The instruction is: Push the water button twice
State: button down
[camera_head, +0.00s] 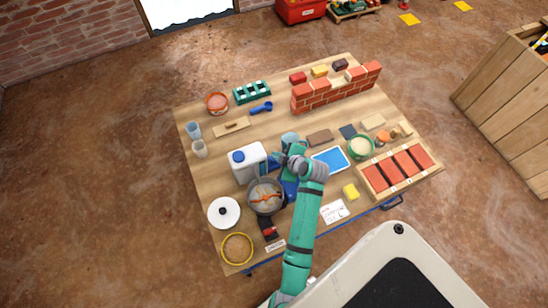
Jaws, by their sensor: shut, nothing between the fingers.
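A white water container (256,172) with a blue cap stands left of the middle of the wooden table. My gripper (280,157) is just to its right, at the end of my teal arm, and is shut and empty. A blue part (273,163) shows between the container and my gripper. I cannot make out the water button at this size. I cannot tell whether my fingertips touch anything. A pale blue-grey cup (289,138) stands just behind my gripper, partly hidden by it.
A grey mixing pot (266,206) stands in front of the container, close to my arm. A blue tray (330,160) lies right of my wrist. A small brick wall (335,92) stands at the back. A crate of red bricks (372,180) is at the right.

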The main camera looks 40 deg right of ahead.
jog(key=shift+w+a+f, duration=0.1)
jog(key=shift+a+f, duration=0.15)
jog(key=shift+f, duration=0.05)
jog(key=shift+w+f, duration=0.1)
jog(key=shift+w, duration=0.1)
dwell(0.3)
jog(key=shift+a, duration=0.15)
jog(key=shift+s+d+r, duration=0.25)
jog(key=shift+d, duration=0.05)
jog(key=shift+s+d+r, duration=0.15)
jog(key=shift+s+r, duration=0.1)
jog(key=shift+r, duration=0.6)
